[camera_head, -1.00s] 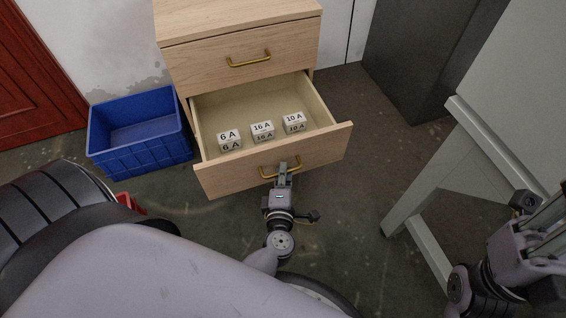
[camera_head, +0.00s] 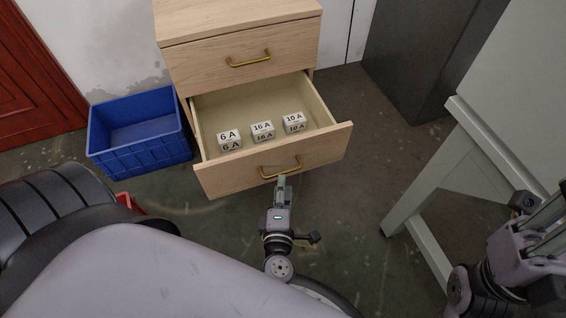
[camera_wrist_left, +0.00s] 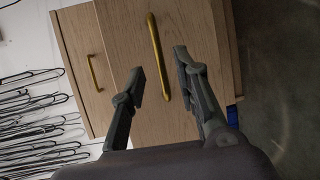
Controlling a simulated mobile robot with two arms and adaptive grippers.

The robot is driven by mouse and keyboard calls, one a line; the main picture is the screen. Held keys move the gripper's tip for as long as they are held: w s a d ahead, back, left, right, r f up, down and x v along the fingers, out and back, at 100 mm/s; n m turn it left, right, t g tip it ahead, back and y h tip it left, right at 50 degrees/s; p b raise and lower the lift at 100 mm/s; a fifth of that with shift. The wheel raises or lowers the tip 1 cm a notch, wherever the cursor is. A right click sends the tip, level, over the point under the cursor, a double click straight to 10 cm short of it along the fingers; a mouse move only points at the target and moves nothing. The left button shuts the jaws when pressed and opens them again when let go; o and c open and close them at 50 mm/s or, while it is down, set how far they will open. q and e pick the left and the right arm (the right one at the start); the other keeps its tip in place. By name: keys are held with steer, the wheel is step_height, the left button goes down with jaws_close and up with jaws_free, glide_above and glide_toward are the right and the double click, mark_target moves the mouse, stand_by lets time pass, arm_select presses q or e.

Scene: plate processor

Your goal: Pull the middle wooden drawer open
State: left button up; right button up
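The middle wooden drawer (camera_head: 225,177) is pulled out of the cabinet, and its inside shows in the head view. Three white blocks marked 6 A (camera_head: 229,140), 16 A (camera_head: 262,131) and 10 A (camera_head: 294,123) stand in it. Its brass handle (camera_head: 281,167) also shows in the left wrist view (camera_wrist_left: 157,50). My left gripper (camera_head: 281,180) is just in front of the handle.
The closed top drawer (camera_head: 240,60) has a brass handle. A blue crate (camera_head: 140,160) stands on the floor left of the cabinet. A grey table (camera_head: 455,170) is on the right. Floor between drawer and table is clear.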

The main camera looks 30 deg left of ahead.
arm_select(q)
steer(key=v, duration=0.6)
steer(key=shift+s, duration=0.15)
steer(key=shift+r, duration=0.1)
